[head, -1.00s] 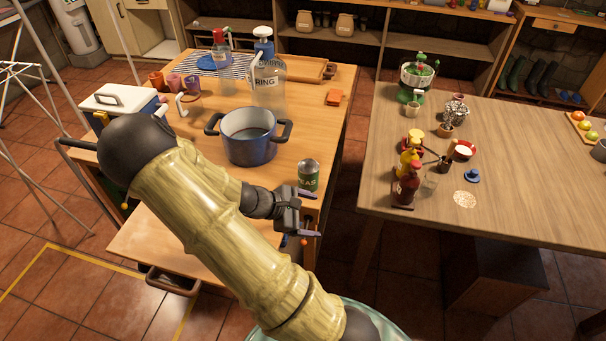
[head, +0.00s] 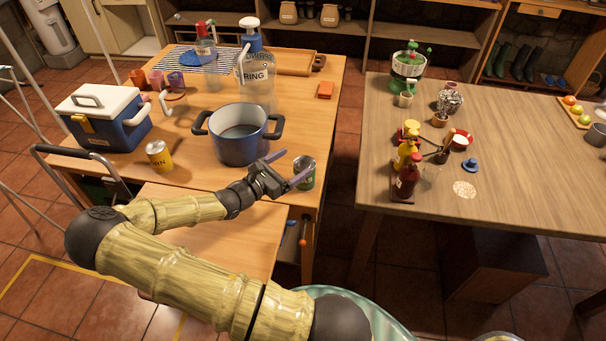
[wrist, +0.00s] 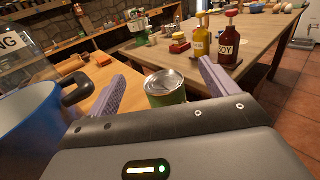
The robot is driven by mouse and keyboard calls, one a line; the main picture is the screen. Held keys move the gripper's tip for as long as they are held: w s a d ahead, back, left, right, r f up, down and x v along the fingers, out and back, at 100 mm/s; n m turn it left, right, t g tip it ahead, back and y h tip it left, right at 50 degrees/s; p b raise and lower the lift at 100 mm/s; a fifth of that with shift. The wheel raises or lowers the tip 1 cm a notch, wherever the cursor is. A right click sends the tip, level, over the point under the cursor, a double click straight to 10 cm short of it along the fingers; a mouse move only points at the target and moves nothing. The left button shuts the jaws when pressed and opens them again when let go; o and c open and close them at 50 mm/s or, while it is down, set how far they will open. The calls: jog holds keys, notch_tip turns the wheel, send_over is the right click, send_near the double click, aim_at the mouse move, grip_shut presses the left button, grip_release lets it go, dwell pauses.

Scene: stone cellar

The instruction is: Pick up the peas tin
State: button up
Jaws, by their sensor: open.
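The peas tin (head: 306,173) is a green can with a silver lid, upright near the right edge of the left wooden table. In the head view my gripper partly covers it. My gripper (head: 289,169) is open, with its purple fingers pointing toward the tin. In the wrist view the tin (wrist: 166,88) stands ahead, between the two spread fingers (wrist: 163,92). Its lid shows, and its lower part is hidden behind the gripper body.
A blue pot (head: 240,143) stands just left of my gripper, its handle close by. A yellow tin (head: 159,157) and a blue cooler (head: 108,122) stand farther left. An open gap separates this table from the right table (head: 520,190), which holds sauce bottles (head: 406,180).

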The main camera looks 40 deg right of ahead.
notch_tip(320, 180, down, 8)
jog(key=shift+w+d+r, duration=0.1)
jog(key=shift+w+d, duration=0.15)
jog(key=shift+d, duration=0.3)
jog(key=d+p, duration=0.1)
jog(key=d, duration=0.5)
jog(key=shift+d, duration=0.2)
jog(key=shift+c, duration=0.5)
jog(key=shift+w, duration=0.1)
jog(key=c, duration=1.2)
jog(key=shift+c, duration=0.2)
jog(key=shift+r, duration=0.2)
